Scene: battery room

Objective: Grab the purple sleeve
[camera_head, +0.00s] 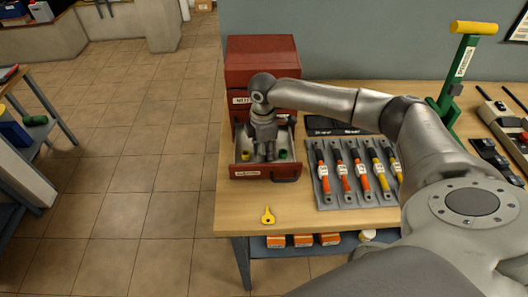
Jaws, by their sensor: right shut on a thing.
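My right gripper (264,152) points down into the open drawer (263,173) of the red cabinet (262,61). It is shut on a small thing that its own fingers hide. A yellow piece (245,154) lies in the drawer to the left of the fingers, and a green piece (283,154) lies to their right. I cannot make out any purple sleeve; it may be hidden behind the gripper. My left gripper is not in view.
On the wooden bench (237,213), a grey tray (357,193) of tools with red and yellow handles lies right of the drawer. A yellow tag (268,215) lies in front. A green stand (457,78) rises at the back right. Tiled floor is clear to the left.

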